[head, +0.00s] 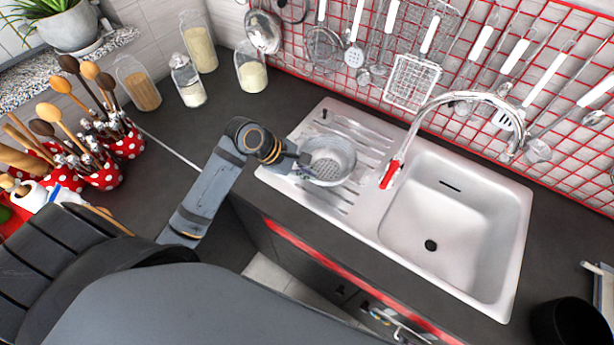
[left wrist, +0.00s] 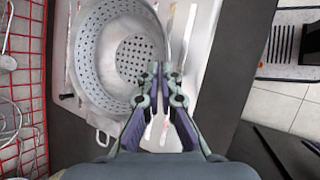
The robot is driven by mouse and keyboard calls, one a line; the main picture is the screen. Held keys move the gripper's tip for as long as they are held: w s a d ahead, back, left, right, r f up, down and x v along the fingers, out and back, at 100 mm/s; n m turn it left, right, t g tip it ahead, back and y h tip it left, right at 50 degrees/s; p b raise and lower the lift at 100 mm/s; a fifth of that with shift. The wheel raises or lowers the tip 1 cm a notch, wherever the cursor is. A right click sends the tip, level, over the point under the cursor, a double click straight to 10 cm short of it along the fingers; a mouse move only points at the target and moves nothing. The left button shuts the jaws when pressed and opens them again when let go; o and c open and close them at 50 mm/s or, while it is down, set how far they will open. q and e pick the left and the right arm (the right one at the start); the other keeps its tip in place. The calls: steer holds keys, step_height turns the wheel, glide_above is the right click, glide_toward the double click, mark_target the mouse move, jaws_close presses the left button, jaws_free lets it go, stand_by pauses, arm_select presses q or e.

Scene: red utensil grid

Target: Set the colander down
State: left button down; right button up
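The light grey metal colander (head: 334,155) is over the ribbed drainboard of the white sink (head: 350,112) in the head view. Its open side faces up, and its holed bottom and wall show in the left wrist view (left wrist: 92,60). My left gripper (head: 302,159) is at the colander's left rim. In the left wrist view its fingertips (left wrist: 160,72) are close together with the rim between them. One small handle (left wrist: 100,137) shows free of the gripper. I cannot tell whether the colander touches the drainboard. My right gripper is not in view.
The sink basin (head: 450,220) is empty, with a red-handled tap (head: 391,172) right of the colander. Glass jars (head: 190,82) stand behind left. Red spotted pots (head: 105,178) with utensils are at left. Utensils hang on the red grid (head: 575,75).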

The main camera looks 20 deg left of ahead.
arm_select(q)
steer(key=shift+w+a+f, duration=0.1)
steer(key=shift+w+f, duration=0.15)
step_height(320, 180, down, 4)
steer(key=shift+w+a+r+p, duration=0.1)
steer(key=shift+r+p, duration=0.1)
steer(key=shift+p, duration=0.35)
steer(key=c, duration=1.5)
jaws_free()
steer(key=shift+r, duration=0.1)
steer(key=p+v, duration=0.2)
steer(key=v, duration=1)
steer(key=shift+a, duration=0.1)
